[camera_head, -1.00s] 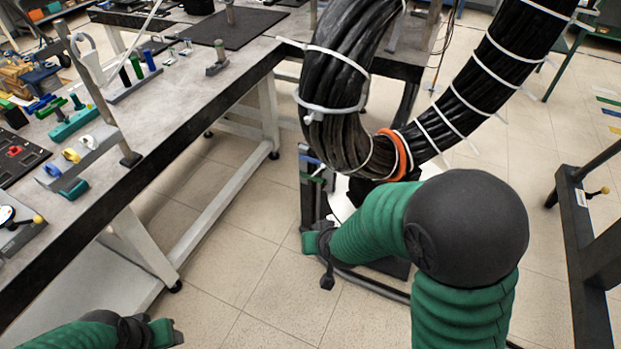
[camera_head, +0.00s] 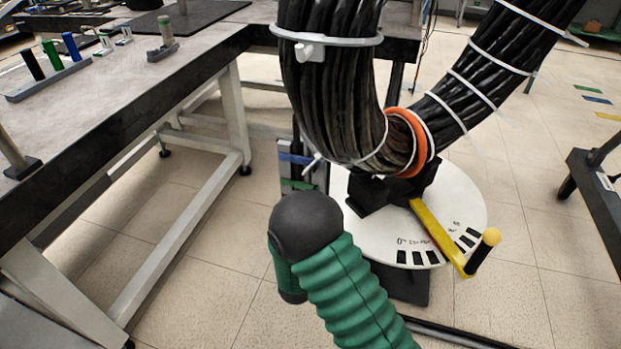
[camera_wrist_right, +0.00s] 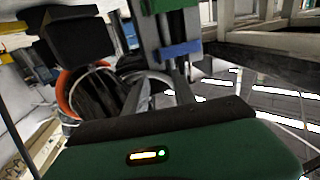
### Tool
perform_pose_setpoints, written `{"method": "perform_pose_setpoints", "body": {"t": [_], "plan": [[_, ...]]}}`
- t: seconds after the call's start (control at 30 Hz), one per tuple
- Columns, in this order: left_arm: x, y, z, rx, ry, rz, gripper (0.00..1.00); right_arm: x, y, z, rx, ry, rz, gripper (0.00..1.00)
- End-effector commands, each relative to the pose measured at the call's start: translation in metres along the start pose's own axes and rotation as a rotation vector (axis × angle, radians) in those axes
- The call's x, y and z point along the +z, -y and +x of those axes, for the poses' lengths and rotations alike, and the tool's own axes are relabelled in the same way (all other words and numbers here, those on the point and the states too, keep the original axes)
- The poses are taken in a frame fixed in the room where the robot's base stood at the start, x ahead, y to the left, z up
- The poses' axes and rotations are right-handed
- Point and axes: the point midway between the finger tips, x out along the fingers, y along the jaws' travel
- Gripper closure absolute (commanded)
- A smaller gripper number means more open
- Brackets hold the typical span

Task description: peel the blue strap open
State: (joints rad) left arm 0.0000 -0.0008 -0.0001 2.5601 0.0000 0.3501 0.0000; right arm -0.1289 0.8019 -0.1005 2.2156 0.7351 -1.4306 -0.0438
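The blue strap (camera_head: 295,158) lies across a dark upright post, left of the big black cable bundle (camera_head: 335,90) in the head view. A green strap (camera_head: 298,185) is just below it. The right wrist view, seemingly upside down, shows the blue strap (camera_wrist_right: 181,49) near the top middle, with the green strap (camera_wrist_right: 158,5) above it. My green right arm comes up from the bottom of the head view; its gripper is hidden behind the dark elbow. My left gripper is not in view.
The cable bundle hangs beside the post, with white ties and an orange ring (camera_head: 420,143). Below it is a round white dial (camera_head: 465,205) with a yellow handle (camera_head: 440,237). A workbench (camera_head: 120,95) stands at left. Floor between bench and post is clear.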

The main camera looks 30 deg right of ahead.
Motion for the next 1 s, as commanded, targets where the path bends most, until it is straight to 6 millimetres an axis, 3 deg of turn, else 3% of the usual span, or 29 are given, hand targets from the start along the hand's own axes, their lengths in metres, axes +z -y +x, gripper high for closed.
{"method": "perform_pose_setpoints", "body": {"t": [0.2, 0.43, 0.6, 0.83, 1.0], "plan": [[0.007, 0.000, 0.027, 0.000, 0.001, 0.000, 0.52, 0.005, -0.001, 0.060, 0.002, -0.004, 0.002, 0.68], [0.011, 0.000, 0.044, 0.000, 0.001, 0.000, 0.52, 0.004, -0.001, 0.108, 0.001, -0.001, 0.001, 0.68], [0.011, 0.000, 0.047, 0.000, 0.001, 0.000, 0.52, 0.001, 0.000, 0.120, -0.001, 0.000, -0.001, 0.68], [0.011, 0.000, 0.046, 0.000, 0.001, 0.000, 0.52, 0.000, 0.000, 0.121, -0.002, 0.001, -0.001, 0.68], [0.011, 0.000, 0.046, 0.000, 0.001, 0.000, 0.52, 0.001, 0.000, 0.121, -0.001, 0.001, -0.001, 0.91]]}}
